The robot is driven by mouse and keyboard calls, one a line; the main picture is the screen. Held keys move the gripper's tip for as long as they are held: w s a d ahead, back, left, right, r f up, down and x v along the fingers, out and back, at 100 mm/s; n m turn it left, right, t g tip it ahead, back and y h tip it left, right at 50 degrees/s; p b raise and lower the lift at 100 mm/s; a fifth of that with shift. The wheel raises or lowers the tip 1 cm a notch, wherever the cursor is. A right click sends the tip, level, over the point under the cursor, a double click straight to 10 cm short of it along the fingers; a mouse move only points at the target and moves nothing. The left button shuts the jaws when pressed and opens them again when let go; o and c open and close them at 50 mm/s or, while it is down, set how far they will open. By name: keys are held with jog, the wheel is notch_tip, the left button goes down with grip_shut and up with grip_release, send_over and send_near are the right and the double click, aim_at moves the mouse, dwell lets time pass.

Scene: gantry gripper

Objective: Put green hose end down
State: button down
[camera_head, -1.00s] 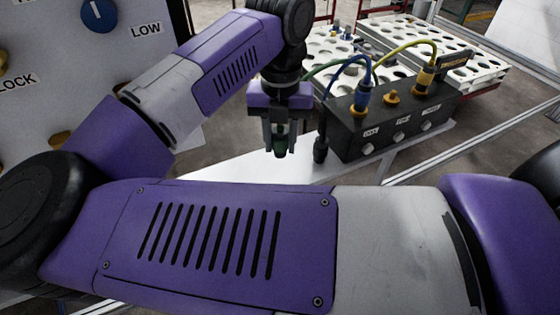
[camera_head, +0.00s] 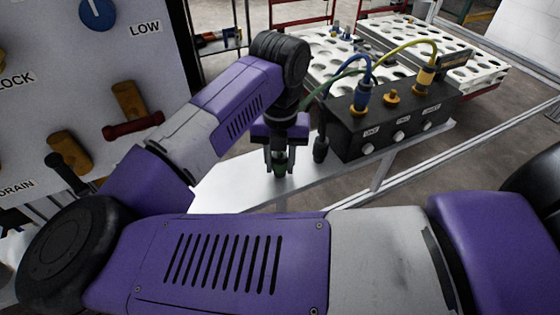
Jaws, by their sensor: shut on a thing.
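The green hose end (camera_head: 279,163) is upright between the fingers of my gripper (camera_head: 279,168), which points down over the white table (camera_head: 235,187). The gripper is shut on it. I cannot tell whether its lower tip touches the table. The green hose (camera_head: 343,74) arches from behind my gripper towards the black box (camera_head: 365,138), partly hidden by my wrist. The box stands right of my gripper, with a small gap.
Blue (camera_head: 362,92) and yellow (camera_head: 425,76) hose connectors stand on the box. A dark hanging connector (camera_head: 320,148) is between my gripper and the box. A panel with levers (camera_head: 133,125) is at left. White perforated trays (camera_head: 480,70) lie behind. The table left of my gripper is clear.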

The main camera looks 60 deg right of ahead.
aim_at(281, 156)
jog(key=c, duration=1)
grip_release()
notch_tip(281, 156, up, 12)
jog(key=shift+f+p, duration=0.25)
jog(key=shift+p, duration=0.1)
jog(key=shift+s+r, duration=0.1)
jog(key=shift+r, duration=0.25)
